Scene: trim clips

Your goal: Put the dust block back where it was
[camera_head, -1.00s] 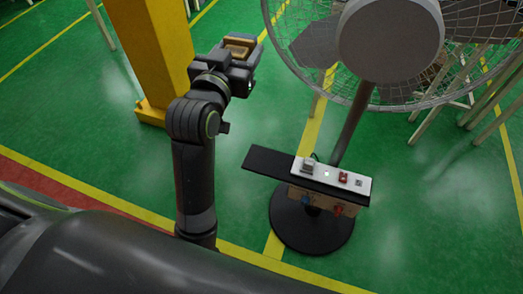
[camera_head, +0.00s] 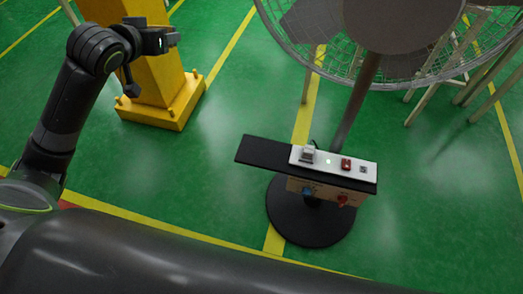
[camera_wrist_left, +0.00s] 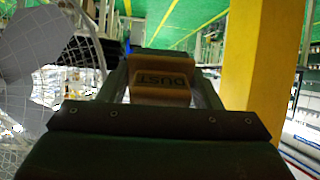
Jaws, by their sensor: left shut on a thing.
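The dust block (camera_wrist_left: 162,92) is a tan-orange block with dark "DUST" lettering, upside down in the left wrist view. My left gripper (camera_head: 168,39) is shut on it, with a finger on each side of the block. In the head view the gripper is at the upper left, in front of the yellow column (camera_head: 150,75), and the block cannot be made out there. A black shelf (camera_head: 262,152) with a white control panel (camera_head: 334,162) is mounted on the fan stand, well to the right and below the gripper. My right gripper is not in view.
A large caged fan (camera_head: 402,20) stands on a round black base (camera_head: 310,228) at the right. The yellow column also shows close by in the left wrist view (camera_wrist_left: 254,60). The green floor between column and fan is clear.

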